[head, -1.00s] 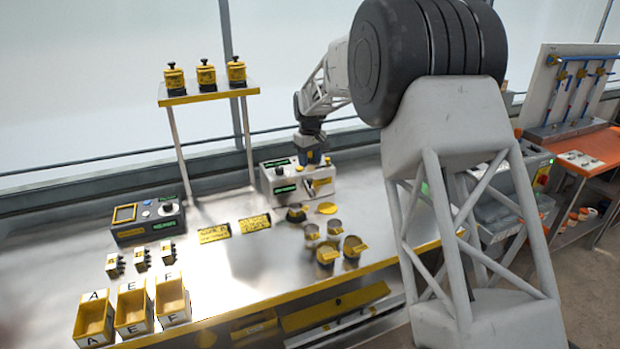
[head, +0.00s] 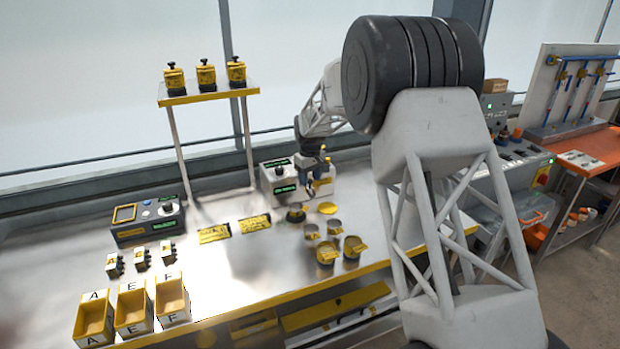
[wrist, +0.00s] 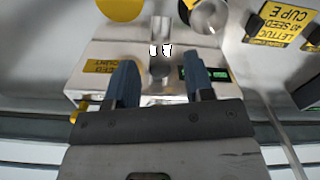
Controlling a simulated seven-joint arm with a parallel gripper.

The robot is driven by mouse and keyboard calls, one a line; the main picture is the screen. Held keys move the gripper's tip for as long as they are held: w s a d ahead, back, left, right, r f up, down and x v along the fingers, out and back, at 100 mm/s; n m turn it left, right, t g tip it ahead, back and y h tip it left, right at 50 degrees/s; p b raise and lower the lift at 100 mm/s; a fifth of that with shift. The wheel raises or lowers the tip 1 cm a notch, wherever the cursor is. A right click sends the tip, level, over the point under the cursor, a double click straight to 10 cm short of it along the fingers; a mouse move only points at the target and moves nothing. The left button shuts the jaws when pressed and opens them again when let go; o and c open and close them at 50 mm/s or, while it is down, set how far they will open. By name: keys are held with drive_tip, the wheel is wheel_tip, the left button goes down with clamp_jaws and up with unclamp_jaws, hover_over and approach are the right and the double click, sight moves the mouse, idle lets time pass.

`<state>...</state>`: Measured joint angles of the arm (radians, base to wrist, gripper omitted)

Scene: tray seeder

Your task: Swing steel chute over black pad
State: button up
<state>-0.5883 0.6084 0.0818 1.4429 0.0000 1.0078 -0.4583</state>
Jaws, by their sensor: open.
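The seed counter (head: 281,180) is a pale box with green displays at the back of the bench, and it also shows in the wrist view (wrist: 100,70). The steel chute (wrist: 160,68) is a narrow shiny piece on its front, seen between my fingers in the wrist view. My gripper (wrist: 160,80) is open, with one blue finger on each side of the chute; contact cannot be told. In the head view my gripper (head: 309,187) is in front of the counter. A steel cup (wrist: 209,14) sits just beyond the chute end. A dark base (head: 296,217), perhaps the black pad, shows under a cup.
A yellow disc (head: 327,208) lies right of the dark base. Several metal cups (head: 328,249) stand nearer the front edge. Yellow label plates (head: 255,223) lie to the left. A tall shelf (head: 210,95) with jars stands at the back.

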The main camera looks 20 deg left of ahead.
clamp_jaws()
drive_tip(key=shift+s+a, duration=0.1)
idle(0.4)
drive_tip(key=shift+s+a+m, duration=0.2)
drive_tip(key=shift+a+m, duration=0.3)
drive_tip(key=shift+m, duration=0.95)
drive_tip(key=shift+s+a+m, duration=0.2)
drive_tip(key=shift+a+m, duration=0.35)
drive_tip(key=shift+m, duration=0.85)
drive_tip(key=shift+s+a+m, duration=0.2)
drive_tip(key=shift+a+m, duration=0.3)
drive_tip(key=shift+m, duration=0.95)
unclamp_jaws()
